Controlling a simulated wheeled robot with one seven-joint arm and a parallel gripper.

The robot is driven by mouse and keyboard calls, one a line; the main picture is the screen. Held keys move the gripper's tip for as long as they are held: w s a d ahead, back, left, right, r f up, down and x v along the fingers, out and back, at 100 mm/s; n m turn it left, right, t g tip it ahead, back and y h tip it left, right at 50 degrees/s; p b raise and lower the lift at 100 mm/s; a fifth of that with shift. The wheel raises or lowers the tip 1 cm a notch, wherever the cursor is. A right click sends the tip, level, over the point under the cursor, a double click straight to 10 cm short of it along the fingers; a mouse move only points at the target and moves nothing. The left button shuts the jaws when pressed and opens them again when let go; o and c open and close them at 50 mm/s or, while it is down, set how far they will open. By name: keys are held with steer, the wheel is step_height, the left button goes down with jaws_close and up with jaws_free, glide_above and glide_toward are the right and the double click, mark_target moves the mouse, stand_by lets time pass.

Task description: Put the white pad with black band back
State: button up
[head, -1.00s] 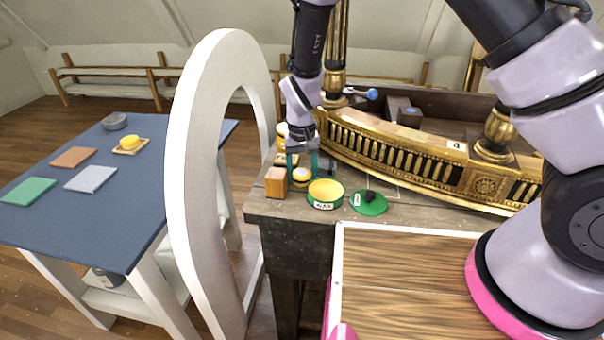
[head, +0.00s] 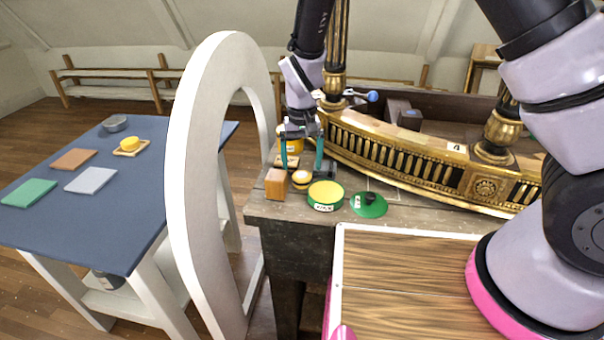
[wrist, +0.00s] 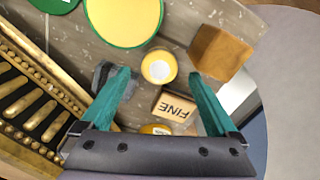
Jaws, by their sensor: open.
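A small round piece (head: 301,179) stands on the worn wooden console top, with a yellow-orange top and a dark band in the head view. In the wrist view it (wrist: 158,67) shows a whitish rim; it is the nearest match to the white pad with black band, but I cannot be sure. My gripper (head: 301,172) is open and empty above and behind it, with teal fingers spread apart. In the wrist view my gripper (wrist: 164,78) has the piece between and beyond its fingertips, apparently untouched. A dark grey item (wrist: 101,75) is partly hidden by the left finger.
An orange-brown block (head: 276,184), a yellow-topped green tin (head: 325,195) and a green lid (head: 368,208) crowd the front edge. A block marked FINE (wrist: 175,105) lies nearby. The gilt rail (head: 400,148) rises behind; a white arch (head: 190,180) stands left, before a blue table (head: 110,230).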

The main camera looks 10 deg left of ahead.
mark_target(302, 175)
step_height(302, 175, up, 8)
steer(key=shift+f, duration=0.15)
